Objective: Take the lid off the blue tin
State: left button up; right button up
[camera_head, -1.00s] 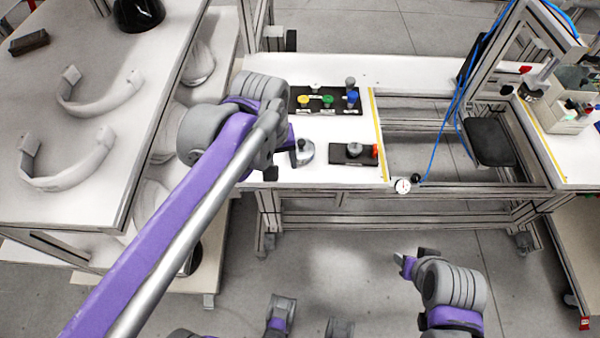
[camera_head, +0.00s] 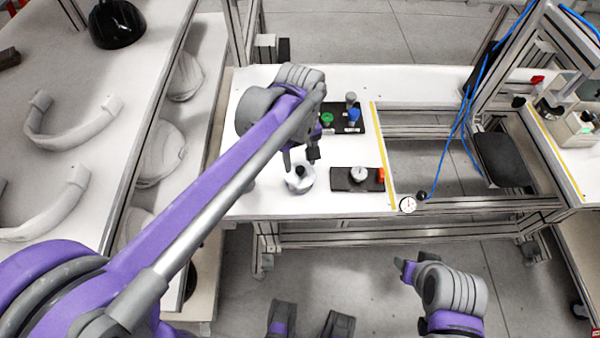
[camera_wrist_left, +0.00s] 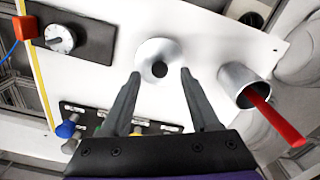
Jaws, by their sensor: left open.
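No blue tin can be made out in either view. A round silver piece (camera_head: 300,180) with a dark centre stands on the white bench; it also shows as a grey disc in the left wrist view (camera_wrist_left: 158,50). My left gripper (camera_head: 301,158) is open and empty above the round piece, its fingertips (camera_wrist_left: 160,73) on either side of the disc's near edge in the wrist view. I cannot tell whether they touch it. My right gripper (camera_head: 404,268) is low in front of the bench, too small to read its jaws.
A silver cup (camera_wrist_left: 236,78) with a red stick (camera_wrist_left: 277,118) lies beside the disc. A black block with a dial (camera_head: 345,179) and a black panel with coloured knobs (camera_head: 351,127) are on the bench. White curved shells (camera_head: 70,122) lie on the left table.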

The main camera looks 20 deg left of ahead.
aim_at(300, 172)
pick_arm(q)
notch_tip(300, 172, down, 2)
jog(key=shift+f, duration=0.15)
grip_shut()
dwell(0.3)
